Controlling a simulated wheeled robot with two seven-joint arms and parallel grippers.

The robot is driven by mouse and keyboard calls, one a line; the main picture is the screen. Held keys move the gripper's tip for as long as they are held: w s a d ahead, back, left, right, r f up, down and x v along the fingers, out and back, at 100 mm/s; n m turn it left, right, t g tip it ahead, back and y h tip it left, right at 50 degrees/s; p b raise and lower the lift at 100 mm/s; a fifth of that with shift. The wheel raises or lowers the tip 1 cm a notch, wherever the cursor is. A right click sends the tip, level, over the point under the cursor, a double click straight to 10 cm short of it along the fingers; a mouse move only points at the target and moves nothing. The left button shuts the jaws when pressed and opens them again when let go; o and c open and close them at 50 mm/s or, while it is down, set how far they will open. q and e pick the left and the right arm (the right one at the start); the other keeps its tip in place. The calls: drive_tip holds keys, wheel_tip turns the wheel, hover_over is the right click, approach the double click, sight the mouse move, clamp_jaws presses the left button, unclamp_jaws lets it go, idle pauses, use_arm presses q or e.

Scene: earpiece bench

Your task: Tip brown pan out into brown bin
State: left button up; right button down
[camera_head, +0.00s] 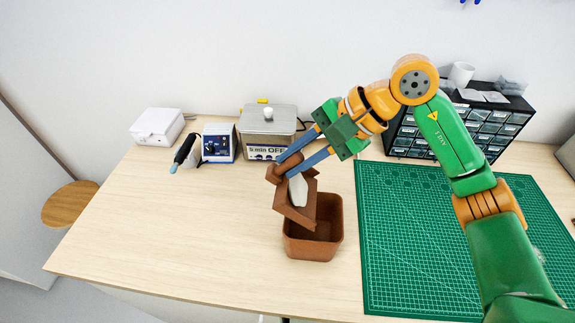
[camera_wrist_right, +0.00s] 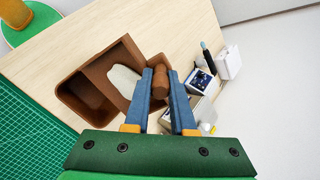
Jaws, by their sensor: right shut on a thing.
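The brown pan (camera_head: 291,213) is tilted steeply above the brown bin (camera_head: 312,249), its lower end over the bin's opening. My right gripper (camera_head: 283,168) is shut on the pan's thick round handle (camera_wrist_right: 160,83). A pale, whitish piece (camera_head: 298,190) lies against the inside of the pan; it also shows in the right wrist view (camera_wrist_right: 123,80). The bin stands upright on the table, and the pan hides part of its inside. Whether anything lies in the bin I cannot tell. My left gripper is not in view.
A green cutting mat (camera_head: 440,275) lies right of the bin. An ultrasonic cleaner (camera_head: 268,125), a blue soldering station (camera_head: 219,143) and a white box (camera_head: 157,126) stand behind. A drawer cabinet (camera_head: 490,125) is at the back right. The table's left front is clear.

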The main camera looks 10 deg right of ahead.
sight(274, 169)
drive_tip(key=shift+p, duration=0.6)
drive_tip(key=h+p, duration=0.1)
drive_tip(key=a+p, duration=0.1)
drive_tip(key=a+g+h+p, duration=0.1)
drive_tip(key=shift+w+f+h, duration=0.25)
drive_tip(key=shift+f+h, duration=0.05)
drive_tip(key=shift+f, duration=0.05)
drive_tip(key=shift+w+a+f+h, duration=0.15)
drive_tip(key=shift+a+f+h, duration=0.2)
drive_tip(key=shift+a+h, duration=0.15)
drive_tip(key=shift+w+a+f+g+h, duration=0.2)
drive_tip(key=shift+a+f+g+h, duration=0.05)
drive_tip(key=shift+a+h, duration=0.4)
drive_tip(key=shift+w+a+f+g+h, duration=0.15)
drive_tip(key=shift+a+f+g+h, duration=0.1)
drive_tip(key=shift+a+h, duration=0.45)
drive_tip(key=shift+w+a+f+g+h, duration=0.25)
drive_tip(key=shift+a+h, duration=0.25)
drive_tip(key=shift+h, duration=0.25)
drive_tip(key=shift+s, duration=0.1)
